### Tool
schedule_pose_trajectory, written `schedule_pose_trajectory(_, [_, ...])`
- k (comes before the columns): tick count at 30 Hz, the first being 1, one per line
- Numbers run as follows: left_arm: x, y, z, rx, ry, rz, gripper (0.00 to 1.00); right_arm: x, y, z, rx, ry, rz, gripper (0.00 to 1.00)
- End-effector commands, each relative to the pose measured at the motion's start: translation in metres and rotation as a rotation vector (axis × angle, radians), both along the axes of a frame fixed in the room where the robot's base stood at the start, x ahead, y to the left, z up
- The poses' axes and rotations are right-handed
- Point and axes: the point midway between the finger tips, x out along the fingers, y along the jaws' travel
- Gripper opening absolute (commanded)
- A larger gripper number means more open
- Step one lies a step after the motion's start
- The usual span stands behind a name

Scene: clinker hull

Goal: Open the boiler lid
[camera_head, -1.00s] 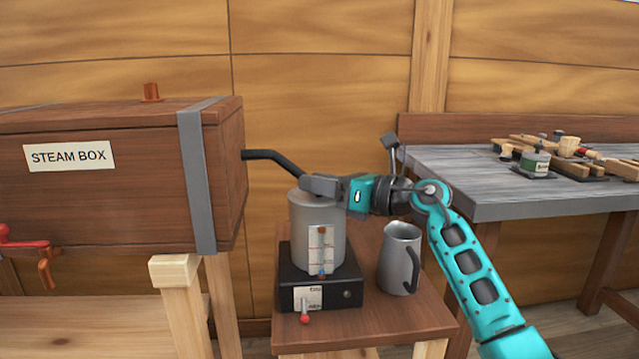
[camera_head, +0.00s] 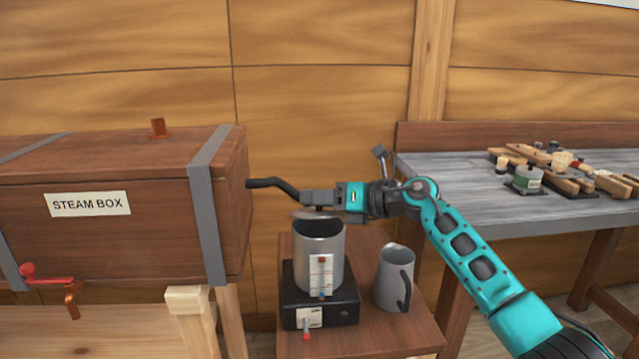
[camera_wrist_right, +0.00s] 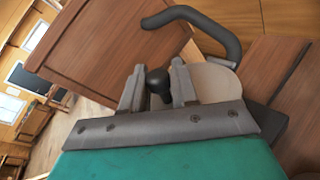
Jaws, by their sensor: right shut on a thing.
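The boiler is a grey metal pot (camera_head: 319,262) with a level gauge on its front, standing on a black heater base (camera_head: 320,308). Its dark open top shows. My right gripper (camera_head: 318,199) is just above the boiler and shut on the lid's black knob (camera_wrist_right: 157,81). The lid (camera_head: 308,214) is a thin grey disc, raised off the rim over the opening; in the wrist view it appears as a pale disc (camera_wrist_right: 216,82) behind the fingers. My left gripper is out of view.
A black pipe (camera_head: 270,184) from the steam box (camera_head: 130,240) ends close to my right gripper. A grey jug (camera_head: 391,280) stands right of the boiler on the small wooden table (camera_head: 390,340). A grey workbench (camera_head: 470,200) with tools stands at right.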

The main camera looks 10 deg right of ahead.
Motion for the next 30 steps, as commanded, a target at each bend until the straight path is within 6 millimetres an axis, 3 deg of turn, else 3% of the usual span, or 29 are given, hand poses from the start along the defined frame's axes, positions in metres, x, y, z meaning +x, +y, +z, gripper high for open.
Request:
schedule_pose_trajectory(1, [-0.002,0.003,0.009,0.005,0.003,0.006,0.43,0.003,-0.001,0.009,-0.004,0.030,-0.001,0.00])
schedule_pose_trajectory(10, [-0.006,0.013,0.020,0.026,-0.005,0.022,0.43,0.013,-0.001,0.016,-0.002,0.186,-0.002,0.00])
schedule_pose_trajectory(30, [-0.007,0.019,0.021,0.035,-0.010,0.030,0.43,0.018,-0.001,0.016,0.000,0.261,0.000,0.00])
